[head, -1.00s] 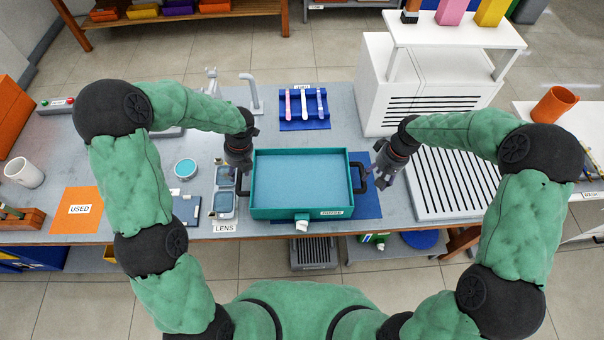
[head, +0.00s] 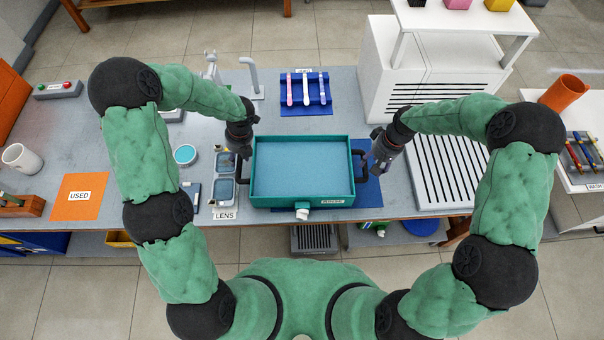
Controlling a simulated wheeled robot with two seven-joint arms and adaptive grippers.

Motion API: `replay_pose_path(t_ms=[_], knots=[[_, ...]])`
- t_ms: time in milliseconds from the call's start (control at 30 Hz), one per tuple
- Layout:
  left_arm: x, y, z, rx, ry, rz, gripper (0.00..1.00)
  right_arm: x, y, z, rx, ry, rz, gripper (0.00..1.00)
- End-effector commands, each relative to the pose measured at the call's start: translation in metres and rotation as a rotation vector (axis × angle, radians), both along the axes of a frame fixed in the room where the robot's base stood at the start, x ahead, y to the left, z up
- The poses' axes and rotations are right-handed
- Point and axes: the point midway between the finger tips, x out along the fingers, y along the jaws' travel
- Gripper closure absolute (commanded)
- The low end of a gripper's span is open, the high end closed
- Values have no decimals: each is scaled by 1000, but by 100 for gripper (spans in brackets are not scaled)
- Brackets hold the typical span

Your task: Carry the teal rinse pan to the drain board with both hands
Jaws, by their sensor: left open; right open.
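The teal rinse pan (head: 302,202) sits on a blue mat (head: 369,192) at the front of the bench, filled with pale blue liquid, its black handles at left and right. My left gripper (head: 243,153) is open at the pan's left rim, close to the left handle (head: 243,178). My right gripper (head: 376,168) is open beside the right handle (head: 362,168). Whether either gripper touches a handle is hard to tell. The drain board (head: 449,178), white with dark slots, lies on the right, partly under my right arm.
Lens trays (head: 224,190) stand close left of the pan. A faucet (head: 252,76) and a blue rack (head: 305,92) are behind it. A white cabinet (head: 420,85) stands behind the drain board. A white mug (head: 20,158) is at far left.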

Motion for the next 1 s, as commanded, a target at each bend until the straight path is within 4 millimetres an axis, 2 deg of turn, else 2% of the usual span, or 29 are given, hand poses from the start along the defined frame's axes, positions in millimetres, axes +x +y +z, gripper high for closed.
replay_pose_path(t_ms=[33, 200, 400, 833, 967, 1000], knots=[[-1, 2, -10, 0, 4, 0, 58, -2, 2, -10, 1, 4, 2, 42], [-1, 7, -35, -1, 2, 0, 58, -1, 7, -35, 1, 3, 1, 42], [-1, 11, -53, 0, 0, 1, 58, -2, 10, -54, 0, 2, 1, 42], [-1, 13, -59, -1, -1, 0, 58, -1, 11, -59, 0, 0, 0, 42], [-1, 13, -59, -1, -1, 0, 95, -1, 11, -59, 0, 0, 0, 79], [-1, 12, -59, -1, -1, 0, 100, -1, 11, -59, 0, 0, 0, 90]])
